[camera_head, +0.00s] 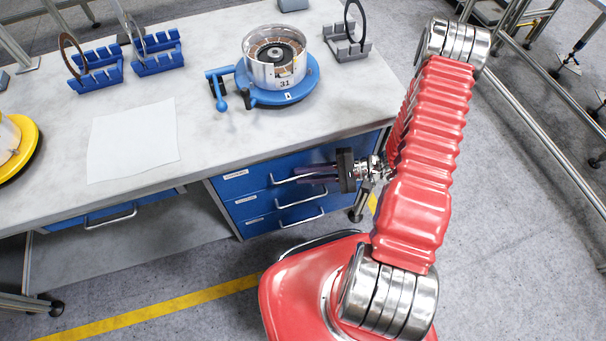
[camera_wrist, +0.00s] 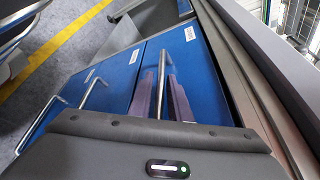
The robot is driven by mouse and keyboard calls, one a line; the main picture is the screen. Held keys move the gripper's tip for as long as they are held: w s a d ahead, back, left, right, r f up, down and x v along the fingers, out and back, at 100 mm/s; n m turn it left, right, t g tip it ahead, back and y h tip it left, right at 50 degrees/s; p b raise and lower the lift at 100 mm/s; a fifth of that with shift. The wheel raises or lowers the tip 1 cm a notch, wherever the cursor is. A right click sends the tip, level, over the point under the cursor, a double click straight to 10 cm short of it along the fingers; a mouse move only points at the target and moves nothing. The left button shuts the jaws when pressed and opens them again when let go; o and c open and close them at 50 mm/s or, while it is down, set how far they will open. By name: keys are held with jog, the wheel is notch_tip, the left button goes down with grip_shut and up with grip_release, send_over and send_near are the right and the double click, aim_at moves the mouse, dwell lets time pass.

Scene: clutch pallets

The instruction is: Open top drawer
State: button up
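The top drawer (camera_head: 250,181) is a blue front under the workbench and looks closed. Its silver bar handle (camera_head: 281,179) is partly hidden by my gripper in the head view. My gripper (camera_head: 305,174) reaches in from the right, level with this handle. In the wrist view the two purplish fingers of my gripper (camera_wrist: 163,92) are apart, one on each side of the top handle (camera_wrist: 168,65). The fingers look open around the bar, with small gaps. Contact with the drawer front cannot be told.
Two lower drawers (camera_head: 285,217) with bar handles sit below. The workbench top (camera_head: 225,135) overhangs the drawers. It bears a blue turntable with a metal clutch part (camera_head: 275,65), blue racks (camera_head: 97,72) and a white sheet (camera_head: 133,139). Another drawer handle (camera_head: 111,217) is at left.

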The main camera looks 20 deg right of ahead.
jog(key=shift+w+a+f, duration=0.1)
jog(key=shift+a, duration=0.2)
jog(key=shift+c, duration=0.2)
grip_shut()
